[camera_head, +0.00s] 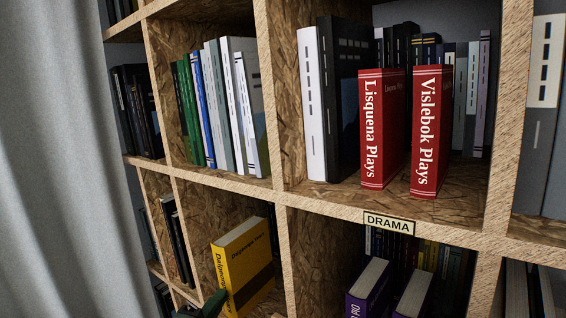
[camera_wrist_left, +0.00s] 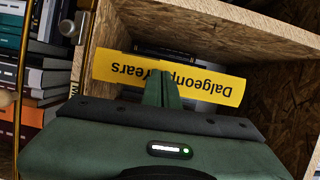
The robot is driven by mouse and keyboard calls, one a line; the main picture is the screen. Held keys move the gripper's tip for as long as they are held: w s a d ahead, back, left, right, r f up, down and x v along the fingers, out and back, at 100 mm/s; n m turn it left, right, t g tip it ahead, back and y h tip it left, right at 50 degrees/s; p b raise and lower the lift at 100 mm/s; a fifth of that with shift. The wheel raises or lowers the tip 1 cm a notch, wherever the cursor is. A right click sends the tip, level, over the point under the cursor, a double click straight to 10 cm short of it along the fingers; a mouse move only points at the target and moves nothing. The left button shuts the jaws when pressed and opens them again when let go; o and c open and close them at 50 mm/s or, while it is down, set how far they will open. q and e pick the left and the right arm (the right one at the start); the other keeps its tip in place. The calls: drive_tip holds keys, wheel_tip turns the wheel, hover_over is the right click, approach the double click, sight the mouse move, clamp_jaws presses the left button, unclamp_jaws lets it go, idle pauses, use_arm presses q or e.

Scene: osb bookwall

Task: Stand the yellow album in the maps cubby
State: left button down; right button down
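The yellow album (camera_head: 247,268) is in a lower cubby left of centre in the head view, page edges up, with its lower end cut off by the picture edge. In the left wrist view its yellow spine (camera_wrist_left: 212,84) crosses the cubby mouth, lettering upside down. My left gripper (camera_head: 214,304) is at the spine's lower left. No maps label is readable. My right gripper is not in view.
Wooden dividers (camera_head: 285,250) bound the cubby. Above it stand green, blue and white books (camera_head: 225,105). Red books (camera_head: 431,130) stand above the DRAMA label (camera_head: 389,223), purple books (camera_head: 370,285) below. A grey curtain (camera_head: 50,160) hangs left. Bare space shows right of the album.

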use_arm(q)
drive_tip(key=shift+w+d, duration=0.65)
drive_tip(key=shift+w, duration=0.15)
drive_tip(key=shift+s+a, duration=0.1)
drive_tip(key=s+a+p, duration=0.2)
drive_tip(key=s+a, duration=0.2)
drive_tip(key=s, duration=0.1)
idle(0.7)
drive_tip(key=shift+s, duration=0.1)
